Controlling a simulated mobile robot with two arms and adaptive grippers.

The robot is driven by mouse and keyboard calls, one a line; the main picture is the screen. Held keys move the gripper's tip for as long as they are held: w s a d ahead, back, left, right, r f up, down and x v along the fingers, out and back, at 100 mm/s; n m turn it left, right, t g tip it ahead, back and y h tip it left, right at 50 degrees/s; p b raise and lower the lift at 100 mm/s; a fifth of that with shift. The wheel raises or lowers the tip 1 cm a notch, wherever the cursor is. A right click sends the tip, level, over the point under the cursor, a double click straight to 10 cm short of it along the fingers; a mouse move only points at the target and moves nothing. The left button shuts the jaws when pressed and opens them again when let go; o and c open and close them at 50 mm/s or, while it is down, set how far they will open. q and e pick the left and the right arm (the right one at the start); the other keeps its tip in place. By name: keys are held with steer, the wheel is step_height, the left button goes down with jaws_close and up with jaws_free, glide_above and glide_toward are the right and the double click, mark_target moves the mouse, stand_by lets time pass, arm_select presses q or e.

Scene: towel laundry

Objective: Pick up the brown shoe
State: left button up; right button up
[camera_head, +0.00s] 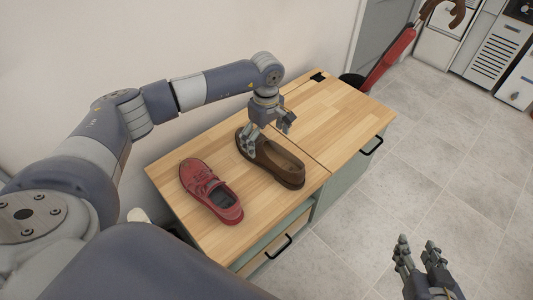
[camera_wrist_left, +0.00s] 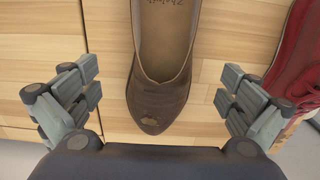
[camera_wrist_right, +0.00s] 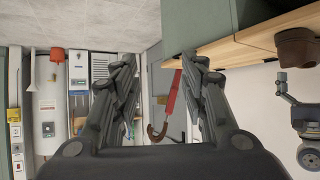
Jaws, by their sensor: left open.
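The brown shoe (camera_head: 278,166) lies on the wooden cabinet top, right of the red shoe (camera_head: 209,189). My left gripper (camera_head: 267,138) is above the far end of the brown shoe, fingers pointing down. In the left wrist view the brown shoe (camera_wrist_left: 165,70) lies between the spread fingers of my left gripper (camera_wrist_left: 158,100), with room on both sides, and its toe points toward the palm. Part of the red shoe (camera_wrist_left: 298,60) shows at the right. My right gripper (camera_head: 418,252) is open and empty over the floor, away from the cabinet; it also shows in the right wrist view (camera_wrist_right: 160,85).
The wooden cabinet top (camera_head: 335,110) is clear on its far right part. A red umbrella (camera_head: 390,60) with a brown handle stands beyond the cabinet. White appliances (camera_head: 495,50) stand at the back right. The tiled floor (camera_head: 440,140) is open.

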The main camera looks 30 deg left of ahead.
arm_select(q)
step_height(320, 180, down, 5)
steer(key=shift+f+b, duration=0.1)
steer(key=shift+b, duration=0.6)
arm_select(e)
steer(key=w+a+r+t+y, duration=0.1)
steer(key=w+a+r+t, duration=0.1)
steer(key=r, duration=0.4)
steer(key=shift+w+r+t, duration=0.3)
steer(key=shift+w+t, duration=0.55)
steer(key=shift+t, duration=0.15)
arm_select(q)
steer(key=shift+s, duration=0.15)
steer(key=c, duration=1.6)
arm_select(e)
steer(key=shift+d, duration=0.1)
